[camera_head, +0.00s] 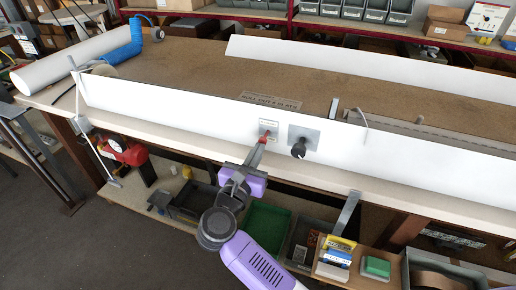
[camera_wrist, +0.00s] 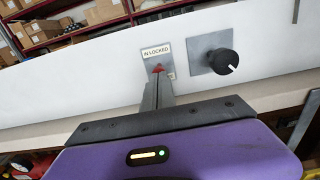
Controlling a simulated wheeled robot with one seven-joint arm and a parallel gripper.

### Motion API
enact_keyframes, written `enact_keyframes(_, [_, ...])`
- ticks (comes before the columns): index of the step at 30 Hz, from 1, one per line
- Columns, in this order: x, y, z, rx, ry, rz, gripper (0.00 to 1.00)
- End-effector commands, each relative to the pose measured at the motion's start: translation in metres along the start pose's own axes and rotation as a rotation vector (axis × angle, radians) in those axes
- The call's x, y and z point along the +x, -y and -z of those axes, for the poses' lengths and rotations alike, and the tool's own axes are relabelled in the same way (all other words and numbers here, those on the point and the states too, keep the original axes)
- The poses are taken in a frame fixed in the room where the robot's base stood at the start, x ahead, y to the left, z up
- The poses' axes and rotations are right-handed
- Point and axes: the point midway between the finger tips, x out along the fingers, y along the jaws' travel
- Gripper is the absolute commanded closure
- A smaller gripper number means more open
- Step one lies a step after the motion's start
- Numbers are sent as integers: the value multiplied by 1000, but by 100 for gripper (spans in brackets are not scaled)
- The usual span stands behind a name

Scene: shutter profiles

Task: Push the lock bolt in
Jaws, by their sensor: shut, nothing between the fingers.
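A long white shutter profile (camera_head: 200,112) stands upright along the front of the bench. A small grey lock plate (camera_head: 268,127) is on its face, with a label that reads "LOCKED" in the wrist view (camera_wrist: 156,51). A red lock bolt (camera_wrist: 158,69) shows on that plate, just beyond my fingertips. My gripper (camera_head: 262,142) is shut and empty, its tips at or very near the bolt; I cannot tell whether they touch. The fingertips (camera_wrist: 160,77) hide the lower part of the plate in the wrist view.
A black knob (camera_head: 298,149) on a square grey plate sits right of the lock plate, close to my gripper; it also shows in the wrist view (camera_wrist: 222,61). Bins, including a green one (camera_head: 266,225), stand on the shelf below. A second white profile (camera_head: 350,62) lies at the back.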

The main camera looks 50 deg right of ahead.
Motion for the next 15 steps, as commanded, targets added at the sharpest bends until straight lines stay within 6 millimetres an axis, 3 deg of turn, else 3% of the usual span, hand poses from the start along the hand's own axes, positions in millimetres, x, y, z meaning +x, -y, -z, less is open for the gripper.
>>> enact_keyframes(15, [10, 0, 1, 1, 0, 1, 100])
